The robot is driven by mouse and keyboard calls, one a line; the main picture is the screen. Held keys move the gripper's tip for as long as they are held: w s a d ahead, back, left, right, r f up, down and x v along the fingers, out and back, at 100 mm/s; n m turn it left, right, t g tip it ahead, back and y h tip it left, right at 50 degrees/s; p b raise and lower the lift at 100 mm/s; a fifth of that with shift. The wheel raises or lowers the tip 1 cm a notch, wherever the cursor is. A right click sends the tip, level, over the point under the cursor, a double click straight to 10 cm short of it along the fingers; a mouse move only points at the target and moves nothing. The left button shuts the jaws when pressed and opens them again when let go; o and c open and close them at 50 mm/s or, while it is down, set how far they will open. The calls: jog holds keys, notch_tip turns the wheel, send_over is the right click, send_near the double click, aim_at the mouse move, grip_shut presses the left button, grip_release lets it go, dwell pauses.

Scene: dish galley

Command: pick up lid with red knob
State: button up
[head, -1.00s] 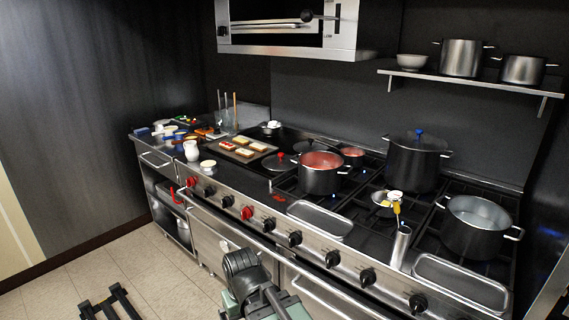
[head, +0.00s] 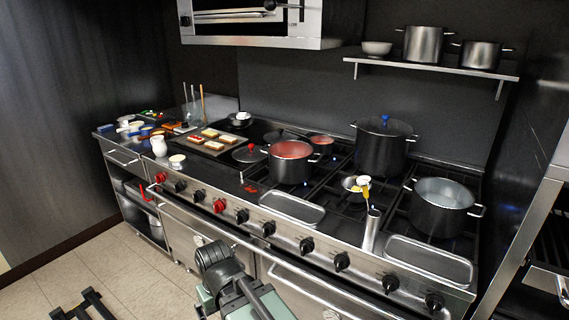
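The lid with the red knob (head: 249,155) is dark and round in the head view. It lies on the dark cooking surface, just left of the pot of red food (head: 291,162) and right of the tray of toasts (head: 213,142). Its red knob points up, and nothing is seen gripping it. Part of my arm (head: 222,268) shows low in front of the range, well apart from the lid.
A blue-knobbed lid (head: 385,124) covers the tall pot. A white-knobbed item (head: 240,118) sits behind the toasts. An open pot (head: 441,206) stands at the right. The salamander (head: 255,22) overhangs the back. A metal rack (head: 548,205) stands at the right edge.

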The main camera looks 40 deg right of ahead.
dwell(0.4)
jog(key=c, duration=0.7)
jog(key=shift+o, duration=0.2)
